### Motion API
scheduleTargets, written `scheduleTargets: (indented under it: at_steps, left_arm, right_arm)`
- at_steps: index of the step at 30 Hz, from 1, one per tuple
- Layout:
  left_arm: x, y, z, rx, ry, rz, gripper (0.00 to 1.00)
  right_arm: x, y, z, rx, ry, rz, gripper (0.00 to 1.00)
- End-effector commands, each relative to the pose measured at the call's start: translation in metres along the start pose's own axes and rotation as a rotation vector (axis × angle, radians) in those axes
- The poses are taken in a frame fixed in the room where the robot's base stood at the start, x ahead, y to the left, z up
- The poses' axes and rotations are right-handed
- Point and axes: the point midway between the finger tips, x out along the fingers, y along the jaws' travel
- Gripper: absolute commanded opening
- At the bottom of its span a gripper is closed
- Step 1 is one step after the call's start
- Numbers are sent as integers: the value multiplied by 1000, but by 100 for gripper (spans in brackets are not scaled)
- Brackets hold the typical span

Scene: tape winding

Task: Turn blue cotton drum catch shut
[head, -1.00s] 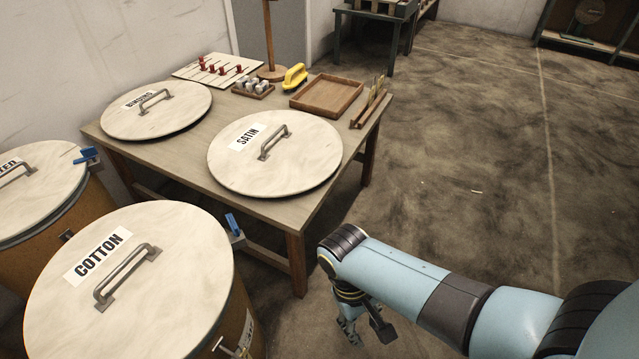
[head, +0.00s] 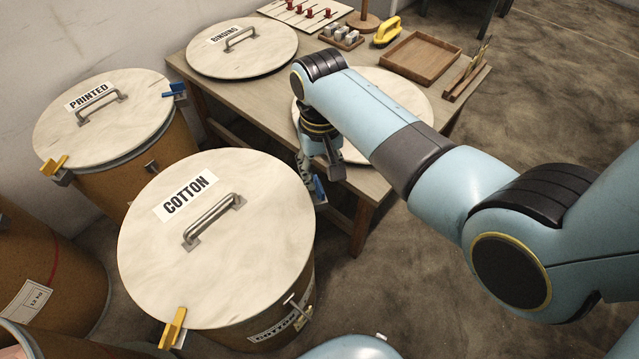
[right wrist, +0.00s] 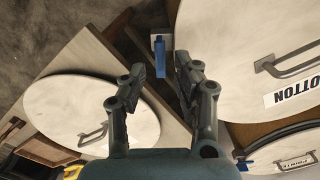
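The cotton drum has a pale round lid (head: 250,250) labelled COTTON with a metal handle. Its blue catch (head: 319,189) sits at the lid's far right edge, partly hidden by my right gripper (head: 317,170). In the right wrist view the blue catch (right wrist: 160,64) stands out from a pale metal bracket at the lid's rim, between the two fingers of my right gripper (right wrist: 163,78). The fingers are apart, with visible gaps on both sides of the catch. A yellow catch (head: 173,328) sits at the lid's near edge. My left gripper is out of view.
The printed drum (head: 140,125) stands to the left with its own blue catch (head: 174,89) and yellow catch (head: 54,164). Behind is a wooden table (head: 215,100) with the binding lid (head: 262,58), the satin lid (right wrist: 60,115) and a wooden tray (head: 420,58). Open floor lies right.

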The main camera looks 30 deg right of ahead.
Motion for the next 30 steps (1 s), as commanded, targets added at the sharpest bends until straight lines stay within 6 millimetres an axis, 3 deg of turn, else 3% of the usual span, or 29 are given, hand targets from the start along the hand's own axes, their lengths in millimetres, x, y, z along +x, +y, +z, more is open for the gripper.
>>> scheduleTargets:
  at_steps: [1,6,18,25,30]
  left_arm:
    - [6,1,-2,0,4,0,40]
    - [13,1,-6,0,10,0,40]
    - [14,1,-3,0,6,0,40]
    - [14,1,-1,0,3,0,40]
    - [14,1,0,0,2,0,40]
  right_arm:
    - [13,0,0,0,-2,1,31]
    - [34,0,0,0,-1,0,31]
    - [41,0,0,1,1,0,31]
    - [41,0,0,0,1,0,1]
    - [41,0,0,0,1,0,0]
